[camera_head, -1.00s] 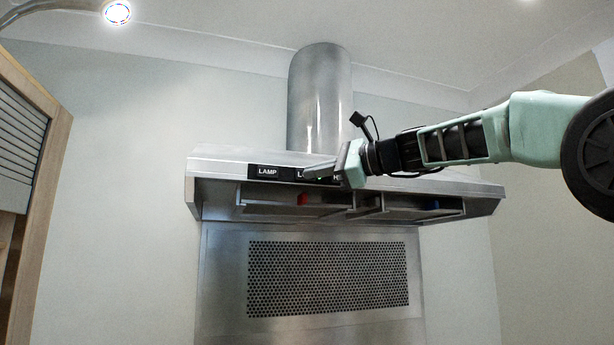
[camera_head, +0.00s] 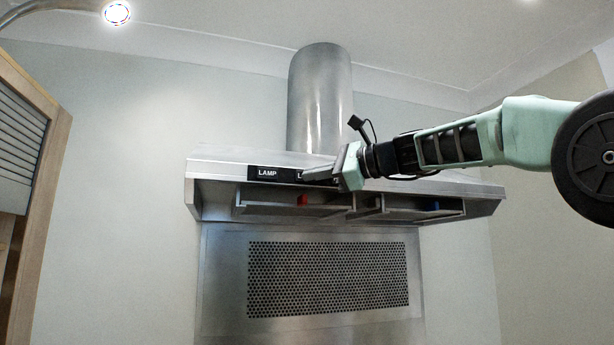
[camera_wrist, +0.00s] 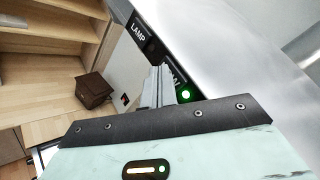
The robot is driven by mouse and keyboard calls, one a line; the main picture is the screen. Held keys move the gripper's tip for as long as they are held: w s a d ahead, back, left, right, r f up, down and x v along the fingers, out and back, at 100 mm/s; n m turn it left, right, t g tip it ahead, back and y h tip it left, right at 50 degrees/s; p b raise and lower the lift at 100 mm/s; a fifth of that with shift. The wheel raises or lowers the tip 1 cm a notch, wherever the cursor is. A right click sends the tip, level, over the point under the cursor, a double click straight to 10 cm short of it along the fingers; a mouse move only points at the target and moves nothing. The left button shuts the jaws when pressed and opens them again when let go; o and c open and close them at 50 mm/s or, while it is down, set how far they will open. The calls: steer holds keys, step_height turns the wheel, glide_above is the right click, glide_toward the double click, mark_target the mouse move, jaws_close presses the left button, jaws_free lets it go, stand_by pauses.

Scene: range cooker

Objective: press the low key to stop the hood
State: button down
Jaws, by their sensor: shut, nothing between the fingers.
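The range hood (camera_head: 225,162) is a wide steel canopy on the wall. On its front edge is a black key strip with a key labelled LAMP (camera_head: 267,173); this key also shows in the wrist view (camera_wrist: 139,34). To its right is a second key whose label starts with L (camera_head: 299,173), mostly hidden by my fingers. In the wrist view a green light (camera_wrist: 186,94) glows beside my fingers. My gripper (camera_head: 308,175) is shut and empty, its fingertips at this second key. I cannot tell whether they touch it.
A round steel duct (camera_head: 320,100) rises from the hood. Below are a perforated steel panel (camera_head: 328,278), a red item (camera_head: 302,200) and a blue item (camera_head: 435,206) under the canopy. A wooden cabinet (camera_head: 45,180) stands at left. A brown box (camera_wrist: 93,90) shows in the wrist view.

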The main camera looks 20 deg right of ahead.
steer(key=shift+w, duration=0.1)
stand_by(0.4)
steer(key=shift+s, duration=0.55)
steer(key=s+b, duration=0.2)
steer(key=s, duration=0.4)
steer(key=shift+b, duration=0.3)
stand_by(0.6)
